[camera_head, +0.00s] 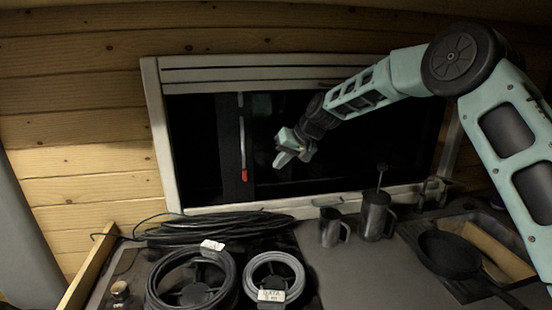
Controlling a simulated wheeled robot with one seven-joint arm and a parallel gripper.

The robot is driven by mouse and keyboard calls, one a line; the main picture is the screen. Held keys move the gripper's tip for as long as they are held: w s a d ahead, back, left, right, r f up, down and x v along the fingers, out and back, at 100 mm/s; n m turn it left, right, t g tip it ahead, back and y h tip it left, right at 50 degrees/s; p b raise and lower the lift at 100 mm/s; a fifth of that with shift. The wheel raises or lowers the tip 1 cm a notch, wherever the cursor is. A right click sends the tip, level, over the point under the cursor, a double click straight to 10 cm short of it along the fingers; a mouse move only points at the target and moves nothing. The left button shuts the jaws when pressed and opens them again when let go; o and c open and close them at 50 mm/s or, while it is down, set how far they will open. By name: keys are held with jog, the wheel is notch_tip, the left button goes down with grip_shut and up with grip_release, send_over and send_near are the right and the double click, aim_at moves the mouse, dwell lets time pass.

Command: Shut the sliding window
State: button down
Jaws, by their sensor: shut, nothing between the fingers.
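The sliding window (151,98) is set in the wooden wall, with a pale frame and dark glass. A dark upright bar (229,140) stands left of the middle of the opening, with a thin light strip that ends in a red tip (244,175) beside it. I cannot tell for sure how far the pane is slid. My gripper (281,161) is in front of the window, right of the red tip and apart from it. Its fingers are shut and empty. My arm reaches in from the right and covers part of the window.
Below the window is a counter (352,270) with a black cable coil (205,228), two cable reels (190,290) with labels, two metal jugs (331,228) and a dark pan (449,254) at the right. A wooden edge (88,268) bounds the left.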

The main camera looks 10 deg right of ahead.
jog(key=p+x, duration=0.2)
jog(key=x, duration=0.5)
jog(key=shift+r+p, duration=0.1)
jog(key=shift+p, duration=0.25)
jog(key=a+p, duration=0.1)
jog(key=a, duration=0.1)
jog(key=shift+a+p, duration=0.3)
jog(key=shift+a, duration=0.05)
jog(key=shift+a+f+p, duration=0.2)
jog(key=shift+a+p, duration=0.1)
jog(key=shift+a, duration=0.4)
